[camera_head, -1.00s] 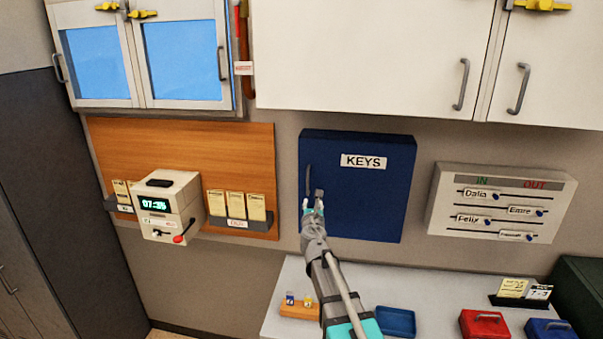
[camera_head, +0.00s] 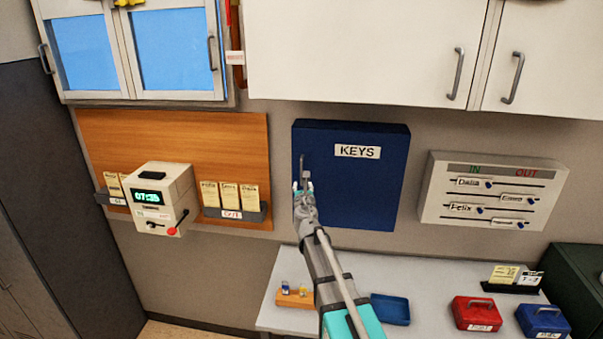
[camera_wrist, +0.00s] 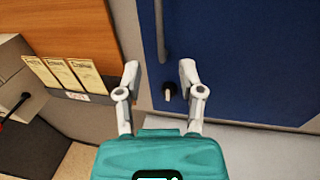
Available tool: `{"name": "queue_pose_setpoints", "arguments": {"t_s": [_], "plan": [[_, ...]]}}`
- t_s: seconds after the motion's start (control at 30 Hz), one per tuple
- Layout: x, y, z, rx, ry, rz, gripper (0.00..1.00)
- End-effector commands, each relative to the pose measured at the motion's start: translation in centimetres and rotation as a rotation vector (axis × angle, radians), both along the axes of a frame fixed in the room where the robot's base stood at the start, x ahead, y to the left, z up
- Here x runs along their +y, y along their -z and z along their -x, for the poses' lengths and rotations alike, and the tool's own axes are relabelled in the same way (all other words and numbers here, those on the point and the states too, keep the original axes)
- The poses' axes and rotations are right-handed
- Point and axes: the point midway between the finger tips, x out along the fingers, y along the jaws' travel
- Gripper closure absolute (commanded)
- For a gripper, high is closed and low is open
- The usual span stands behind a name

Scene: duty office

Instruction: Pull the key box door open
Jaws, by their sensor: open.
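The blue key box (camera_head: 357,180) hangs on the wall, its door shut, with a white KEYS label (camera_head: 357,152) near the top. A grey vertical bar handle (camera_head: 302,165) sits along the door's left edge; its lower part shows in the wrist view (camera_wrist: 160,30). A small dark knob or lock (camera_wrist: 168,91) is below the handle. My gripper (camera_head: 302,188) is in front of the door's lower left side, around the handle's lower end in the picture. In the wrist view my gripper (camera_wrist: 159,72) is open and empty, its fingers apart on either side of the handle's line. I cannot tell any contact.
Left of the box are a wooden board (camera_head: 180,130), card racks and a time clock (camera_head: 160,198). An in/out board (camera_head: 490,190) hangs to the right. White cupboards (camera_head: 380,50) are above. A table (camera_head: 350,265) below holds trays and cash boxes.

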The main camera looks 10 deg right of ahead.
Motion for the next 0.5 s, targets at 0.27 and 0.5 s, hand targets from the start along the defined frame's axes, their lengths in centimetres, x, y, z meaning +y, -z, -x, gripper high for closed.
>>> {"name": "queue_pose_setpoints", "arguments": {"t_s": [0.27,0.5], "plan": [[-0.5,0.0,-4.7,0.0,0.0,0.0,0.5],[-0.9,0.0,-8.1,0.0,0.0,0.0,0.5]]}}
